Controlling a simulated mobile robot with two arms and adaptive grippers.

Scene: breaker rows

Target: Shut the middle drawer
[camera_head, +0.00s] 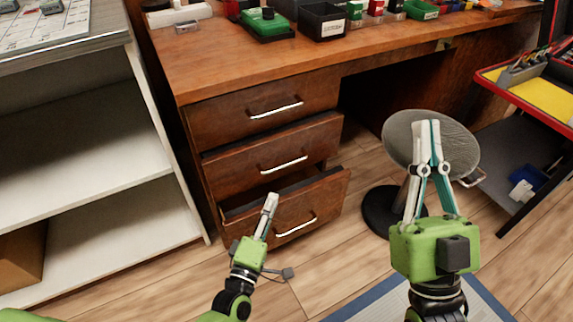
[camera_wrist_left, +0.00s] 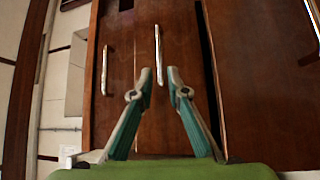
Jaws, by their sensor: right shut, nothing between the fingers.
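The middle drawer (camera_head: 240,165) of the brown wooden desk stands slightly open, its front a little out past the top drawer (camera_head: 235,115). Its metal handle (camera_head: 284,164) is uncovered. The bottom drawer (camera_head: 330,200) is pulled out further, and its dark inside shows. My left gripper (camera_head: 272,198) is in front of the bottom drawer, below the middle handle. Its fingertips also show in the left wrist view (camera_wrist_left: 160,73), with a narrow empty gap between them and drawer fronts beyond. My right gripper (camera_head: 427,124) is shut and empty, in front of the stool.
A round grey stool (camera_head: 395,125) stands right of the drawers. A white shelf unit (camera_head: 80,140) stands to the left. A red-edged cart (camera_head: 520,120) with a yellow tray is at the right. Bins (camera_head: 322,22) and small parts sit on the desktop. Open floor lies in front.

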